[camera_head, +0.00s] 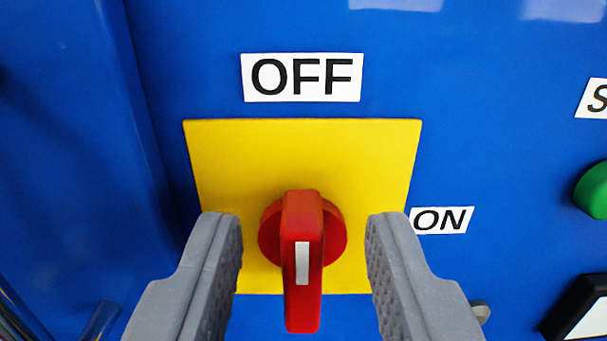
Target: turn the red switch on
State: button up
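The red switch (302,250) sits on a yellow square plate (303,155) on a blue panel. Its handle stands out toward the camera and looks upright in the picture, with a white mark on its face. An OFF label (302,77) is above the plate and an ON label (441,220) is to its right. My gripper (303,265) is open, with one grey finger on each side of the handle. Gaps show between the handle and both fingers, so neither appears to touch it.
A green button (593,190) is at the right edge, below a partly cut-off label (593,98). A black and white part (580,310) is at the lower right. A blue raised edge (130,120) runs down the left. The panel around the plate is flat.

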jog(key=shift+w+f, duration=0.1)
jog(key=shift+w, duration=0.8)
